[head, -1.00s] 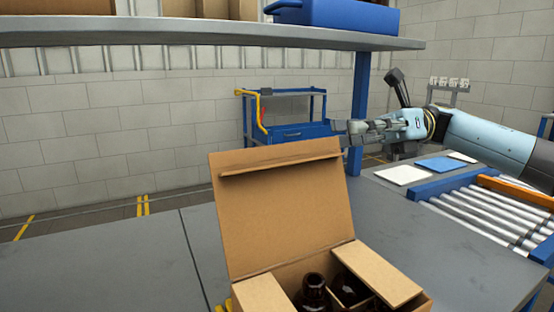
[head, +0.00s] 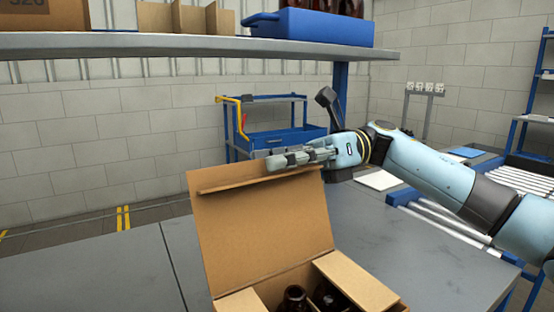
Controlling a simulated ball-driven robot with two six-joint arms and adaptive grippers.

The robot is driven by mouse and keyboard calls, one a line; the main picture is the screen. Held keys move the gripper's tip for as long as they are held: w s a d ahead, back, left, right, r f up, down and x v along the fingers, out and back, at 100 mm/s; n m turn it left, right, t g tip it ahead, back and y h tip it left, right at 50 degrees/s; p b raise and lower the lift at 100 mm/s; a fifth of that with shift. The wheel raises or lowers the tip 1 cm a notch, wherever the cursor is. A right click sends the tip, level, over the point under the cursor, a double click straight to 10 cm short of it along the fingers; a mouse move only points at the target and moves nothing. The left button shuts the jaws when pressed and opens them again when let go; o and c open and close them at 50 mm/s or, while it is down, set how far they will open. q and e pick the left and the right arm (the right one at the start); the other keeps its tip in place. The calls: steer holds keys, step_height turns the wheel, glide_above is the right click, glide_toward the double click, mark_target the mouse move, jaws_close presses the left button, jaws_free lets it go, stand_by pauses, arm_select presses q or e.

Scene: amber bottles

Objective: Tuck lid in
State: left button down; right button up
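A cardboard box (head: 352,279) stands on the grey table at the bottom of the head view, its lower part cut off by the frame. Its lid (head: 262,228) is up, leaning slightly back, with a folded tuck flap (head: 255,180) along its top edge. Dark amber bottles (head: 295,297) show inside between the side flaps. My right gripper (head: 280,160) is at the lid's top edge, near its right half, fingers pointing left. It seems just behind or above the edge; contact is unclear. The fingers look close together, but their gap cannot be judged. My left gripper is not in view.
The grey table (head: 420,245) is clear left and right of the box. A shelf (head: 180,45) with a blue bin (head: 312,27) and cardboard runs above. A blue cart (head: 285,138) stands behind. A roller conveyor (head: 520,180) is at the right.

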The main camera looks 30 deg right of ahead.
steer(key=shift+c, duration=0.4)
jaws_close()
